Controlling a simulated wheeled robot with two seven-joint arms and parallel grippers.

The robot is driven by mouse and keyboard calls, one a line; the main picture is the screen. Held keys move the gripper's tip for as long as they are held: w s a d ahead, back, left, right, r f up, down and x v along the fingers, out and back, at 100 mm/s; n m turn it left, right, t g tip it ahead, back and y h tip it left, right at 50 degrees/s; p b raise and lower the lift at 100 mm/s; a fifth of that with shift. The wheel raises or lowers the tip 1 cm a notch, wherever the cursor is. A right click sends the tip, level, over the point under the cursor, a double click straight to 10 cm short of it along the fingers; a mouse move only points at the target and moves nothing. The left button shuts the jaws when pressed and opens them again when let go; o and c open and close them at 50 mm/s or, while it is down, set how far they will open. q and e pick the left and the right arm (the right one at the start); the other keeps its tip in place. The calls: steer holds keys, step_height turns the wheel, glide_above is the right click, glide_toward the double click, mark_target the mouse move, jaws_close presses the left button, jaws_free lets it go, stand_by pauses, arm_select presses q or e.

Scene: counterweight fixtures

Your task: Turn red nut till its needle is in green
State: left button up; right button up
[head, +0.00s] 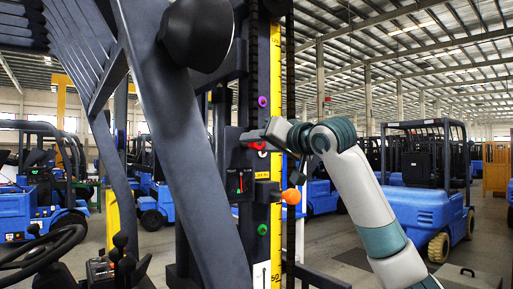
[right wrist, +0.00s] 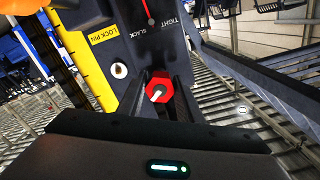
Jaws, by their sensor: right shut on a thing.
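The red nut (right wrist: 165,88) is a hexagon with a pale pin or mark on its face. In the right wrist view it sits between the two dark fingers of my right gripper (right wrist: 160,98), which is shut on it. In the head view the red nut (head: 257,145) shows just under my right gripper (head: 256,137), on the dark mast. The gauge (head: 240,181) is below the nut, with a small green mark; its needle is too small to read there. In the right wrist view the gauge's red needle (right wrist: 148,12) shows near the words TIGHT and SLACK; its green zone does not. My left gripper is not in view.
A yellow LOCK PIN label (right wrist: 103,36) is beside the nut. An orange knob (head: 291,196), a purple knob (head: 262,101) and a green knob (head: 262,229) are near the yellow scale strip (head: 275,60). A dark slanted post (head: 175,130) crosses the left. Blue forklifts (head: 425,185) stand behind.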

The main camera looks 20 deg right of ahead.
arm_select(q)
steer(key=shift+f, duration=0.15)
arm_select(e)
steer(key=shift+d+r+m, duration=0.1)
steer(key=shift+r+m, duration=0.1)
steer(key=shift+m, duration=0.2)
steer(key=o, duration=1)
steer(key=shift+o, duration=0.2)
steer(key=shift+f, duration=0.1)
steer(key=shift+s+d+f+b, duration=0.1)
steer(key=shift+s+d+b, duration=0.05)
steer(key=shift+s+b, duration=0.35)
arm_select(q)
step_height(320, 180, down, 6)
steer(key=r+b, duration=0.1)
steer(key=b, duration=0.4)
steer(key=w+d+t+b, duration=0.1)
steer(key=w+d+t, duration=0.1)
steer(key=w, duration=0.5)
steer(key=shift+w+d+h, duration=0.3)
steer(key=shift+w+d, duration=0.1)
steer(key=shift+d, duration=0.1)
arm_select(e)
steer(key=v, duration=1.6)
steer(key=shift+s, duration=0.2)
